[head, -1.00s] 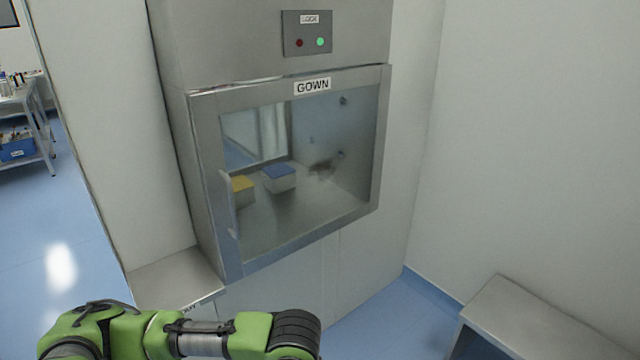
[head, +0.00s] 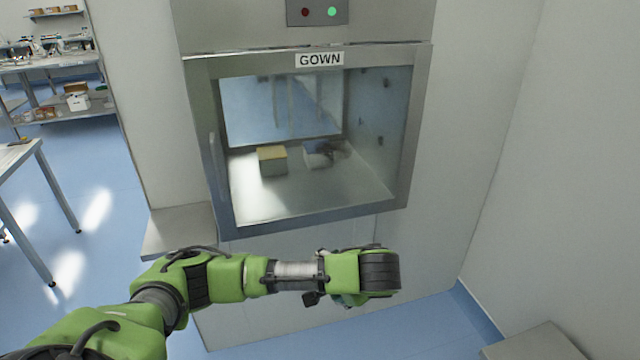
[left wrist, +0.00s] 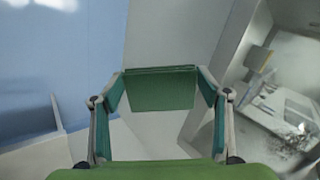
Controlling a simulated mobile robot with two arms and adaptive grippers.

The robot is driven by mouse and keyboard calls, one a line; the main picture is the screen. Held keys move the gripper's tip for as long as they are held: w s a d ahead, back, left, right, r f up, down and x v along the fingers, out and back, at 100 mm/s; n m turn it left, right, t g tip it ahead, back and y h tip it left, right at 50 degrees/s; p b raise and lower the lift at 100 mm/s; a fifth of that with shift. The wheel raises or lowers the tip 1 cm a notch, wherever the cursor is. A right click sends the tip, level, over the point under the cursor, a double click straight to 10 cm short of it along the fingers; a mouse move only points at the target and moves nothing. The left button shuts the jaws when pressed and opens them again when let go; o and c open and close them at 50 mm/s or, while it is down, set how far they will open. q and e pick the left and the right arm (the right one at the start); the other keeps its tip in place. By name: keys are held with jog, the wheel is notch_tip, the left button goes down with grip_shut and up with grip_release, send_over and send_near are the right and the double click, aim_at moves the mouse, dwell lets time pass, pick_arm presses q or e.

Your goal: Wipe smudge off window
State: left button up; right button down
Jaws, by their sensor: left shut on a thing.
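The window (head: 372,155) is the glass pane in a steel-framed hatch labelled GOWN, in the head view. A dark smudge (head: 334,152) shows on it, over the boxes seen through the glass. In the left wrist view the window stands at the right edge, with dark speckled marks (left wrist: 298,140) low on it. My left gripper (left wrist: 163,90) is shut on a flat green pad (left wrist: 164,92), possibly a cloth or sponge, held between its fingertips and apart from the glass. In the head view my left arm lies below the hatch, its fingers mostly hidden. My right gripper is not in view.
A steel frame (head: 320,222) surrounds the window. A small ledge (head: 178,230) juts out at the hatch's lower left. A bench (head: 535,345) stands at the bottom right, near a white side wall. A table (head: 20,155) stands at the left. Blue floor (head: 425,320) shows below the hatch.

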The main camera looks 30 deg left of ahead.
pick_arm(q)
jog(key=w+a+r+m+t+y, duration=0.2)
jog(key=w+a+r+t+y, duration=0.15)
jog(key=w+a+r, duration=0.3)
jog(key=t+y+b, duration=0.2)
jog(key=t+y, duration=0.1)
jog(key=t, duration=0.1)
send_near(307, 159)
jog(key=shift+b+x, duration=0.65)
jog(key=shift+x, duration=2)
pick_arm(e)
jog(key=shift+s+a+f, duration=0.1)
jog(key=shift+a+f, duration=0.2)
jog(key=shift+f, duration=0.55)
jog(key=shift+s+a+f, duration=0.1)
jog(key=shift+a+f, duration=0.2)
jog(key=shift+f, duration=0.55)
pick_arm(q)
jog(key=shift+a, duration=0.2)
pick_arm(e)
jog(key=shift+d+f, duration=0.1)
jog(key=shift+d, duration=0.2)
pick_arm(q)
jog(key=shift+w+a+b, duration=0.3)
jog(key=shift+w+a, duration=0.05)
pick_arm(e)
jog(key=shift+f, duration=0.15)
